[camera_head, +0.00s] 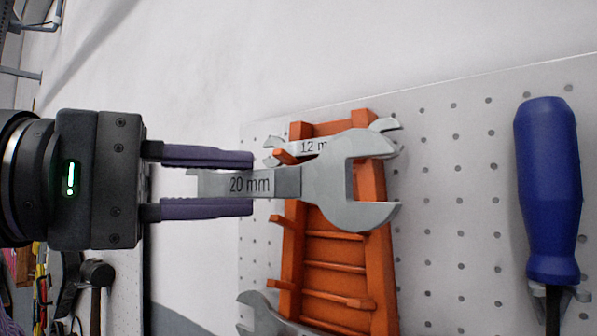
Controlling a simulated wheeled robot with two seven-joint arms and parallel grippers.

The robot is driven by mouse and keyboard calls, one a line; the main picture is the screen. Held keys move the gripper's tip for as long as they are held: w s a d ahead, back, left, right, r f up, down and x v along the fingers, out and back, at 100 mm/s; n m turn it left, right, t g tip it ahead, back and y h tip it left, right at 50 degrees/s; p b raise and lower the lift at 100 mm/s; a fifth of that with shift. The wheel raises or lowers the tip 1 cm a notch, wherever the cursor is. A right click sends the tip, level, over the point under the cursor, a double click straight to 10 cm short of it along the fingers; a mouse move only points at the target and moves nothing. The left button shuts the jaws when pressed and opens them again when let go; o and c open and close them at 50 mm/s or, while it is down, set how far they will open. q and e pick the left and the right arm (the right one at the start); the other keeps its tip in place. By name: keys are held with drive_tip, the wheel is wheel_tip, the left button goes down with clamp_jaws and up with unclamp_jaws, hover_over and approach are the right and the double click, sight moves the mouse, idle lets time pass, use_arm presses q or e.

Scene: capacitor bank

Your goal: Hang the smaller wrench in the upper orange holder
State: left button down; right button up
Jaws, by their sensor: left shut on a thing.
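My left gripper (248,183) comes in from the left, its two purple fingers shut on the handle of the wrench marked 20 mm (348,190). That wrench lies level in the picture, its open jaw pointing right, in front of the orange holder (372,270). A smaller wrench marked 12 mm (310,146) sits behind it across the upper part of the holder. The 20 mm wrench hides part of it and of the holder. I cannot tell whether the 20 mm wrench touches the holder. My right gripper is not in view.
The holder is on a white perforated board (450,200). Another wrench (262,316) shows at the holder's lower end. A blue-handled screwdriver (548,190) hangs at the right. A hammer (97,275) and other tools are at the lower left. The board between holder and screwdriver is clear.

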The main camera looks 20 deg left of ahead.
use_arm(q)
drive_tip(key=shift+a, duration=0.1)
drive_tip(key=shift+w+a, duration=0.15)
drive_tip(key=shift+a, duration=0.1)
drive_tip(key=shift+w+d+f, duration=0.1)
drive_tip(key=shift+w+d, duration=0.2)
drive_tip(key=shift+w, duration=0.35)
drive_tip(key=shift+w+d+f, duration=0.1)
drive_tip(key=shift+w+d, duration=0.2)
drive_tip(key=shift+w, duration=0.3)
drive_tip(key=w, duration=0.1)
drive_tip(key=w+d+f, duration=0.1)
drive_tip(key=w, duration=0.2)
drive_tip(key=shift+w+d+f, duration=0.15)
drive_tip(key=shift+w+d, duration=0.15)
drive_tip(key=shift+w, duration=0.05)
drive_tip(key=shift+w+d+f, duration=0.1)
drive_tip(key=shift+w+f, duration=0.05)
drive_tip(key=shift+w, duration=0.15)
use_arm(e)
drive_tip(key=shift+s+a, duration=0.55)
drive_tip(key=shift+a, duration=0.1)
use_arm(q)
drive_tip(key=shift+f, duration=0.1)
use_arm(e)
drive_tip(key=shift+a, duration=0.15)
